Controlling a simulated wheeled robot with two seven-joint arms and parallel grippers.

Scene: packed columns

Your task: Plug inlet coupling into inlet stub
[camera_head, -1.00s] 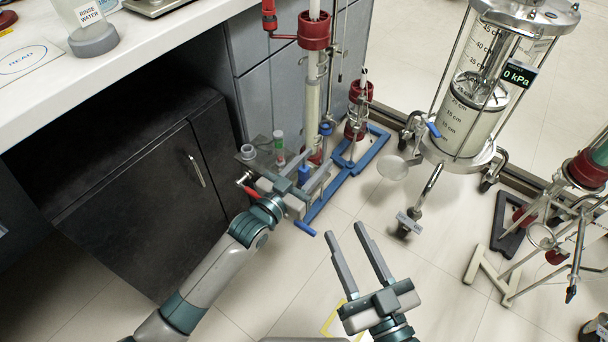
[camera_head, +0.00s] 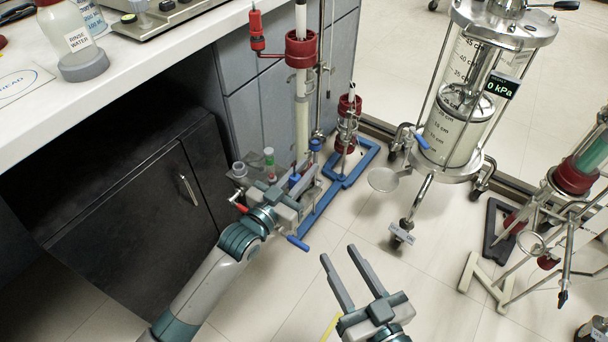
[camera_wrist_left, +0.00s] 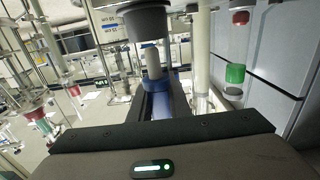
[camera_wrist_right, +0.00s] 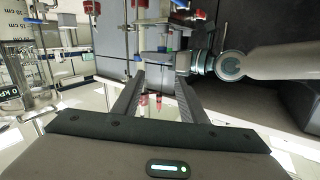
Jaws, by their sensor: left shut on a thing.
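My left gripper (camera_head: 304,180) is at the foot of the tall column (camera_head: 302,110), beside its blue base. It is shut on a blue piece (camera_wrist_left: 157,98), which I take as the inlet coupling. In the left wrist view a pale grey peg (camera_wrist_left: 153,62) stands in line with the blue piece, below a dark grey cylinder (camera_wrist_left: 147,20). I cannot tell whether the peg is the inlet stub, or whether it is seated. In the head view the gripper partly hides this spot. My right gripper (camera_head: 337,264) is open and empty over the floor.
A vial with a green band (camera_head: 269,160) and a grey cup (camera_head: 239,169) stand close left of my left gripper. A blue base frame (camera_head: 350,175) lies right of it. A large clear cylinder (camera_head: 455,120) on a wheeled stand is further right.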

